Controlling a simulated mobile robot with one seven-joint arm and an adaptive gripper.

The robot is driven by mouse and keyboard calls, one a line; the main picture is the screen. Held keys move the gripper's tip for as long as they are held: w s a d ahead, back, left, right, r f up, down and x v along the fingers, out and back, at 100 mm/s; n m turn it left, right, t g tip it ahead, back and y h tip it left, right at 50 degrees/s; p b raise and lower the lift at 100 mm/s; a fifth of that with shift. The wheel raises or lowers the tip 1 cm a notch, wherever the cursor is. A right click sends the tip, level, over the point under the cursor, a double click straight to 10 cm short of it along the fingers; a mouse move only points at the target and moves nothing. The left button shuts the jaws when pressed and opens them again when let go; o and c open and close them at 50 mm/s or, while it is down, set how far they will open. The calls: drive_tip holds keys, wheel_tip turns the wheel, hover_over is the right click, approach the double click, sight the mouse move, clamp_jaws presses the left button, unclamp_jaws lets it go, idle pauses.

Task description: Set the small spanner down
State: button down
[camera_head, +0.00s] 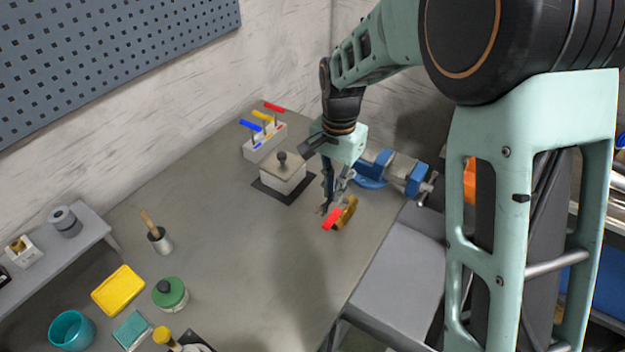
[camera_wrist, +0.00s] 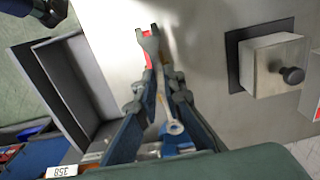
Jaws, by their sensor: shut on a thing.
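The small spanner (camera_wrist: 172,126) is silver, with a ring end toward my wrist and an open-jaw end pointing away. My gripper (camera_wrist: 160,82) is shut on its shank. In the head view my gripper (camera_head: 328,192) points down over the right part of the grey bench (camera_head: 245,245). The spanner itself is hard to make out there. A red piece (camera_head: 332,219) shows by the fingertips, and in the wrist view red (camera_wrist: 148,60) shows behind the spanner's jaw end. I cannot tell whether the spanner touches the bench.
A brown-yellow piece (camera_head: 347,211) lies beside the red one. A lidded box (camera_head: 284,176) on a dark mat stands left of my gripper. A rack (camera_head: 262,143) with coloured handles and a blue vise (camera_head: 405,170) stand behind. The bench's middle is clear; its right edge is close.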

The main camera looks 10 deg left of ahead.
drive_tip(key=w+a+f+p, duration=0.1)
drive_tip(key=w+a+f, duration=0.2)
drive_tip(key=w+a, duration=0.15)
drive_tip(key=p, duration=0.1)
hover_over(314, 198)
wheel_tip(314, 198, down, 5)
drive_tip(key=shift+s+d+r, duration=0.15)
drive_tip(key=shift+w+f+p, duration=0.2)
drive_tip(key=shift+f+p, duration=0.1)
drive_tip(key=shift+f, duration=1.7)
drive_tip(key=c, duration=2.5)
unclamp_jaws()
drive_tip(key=o, duration=0.5)
drive_tip(key=shift+c, duration=0.2)
wheel_tip(314, 198, up, 12)
drive_tip(key=b, duration=0.1)
drive_tip(key=shift+r, duration=0.2)
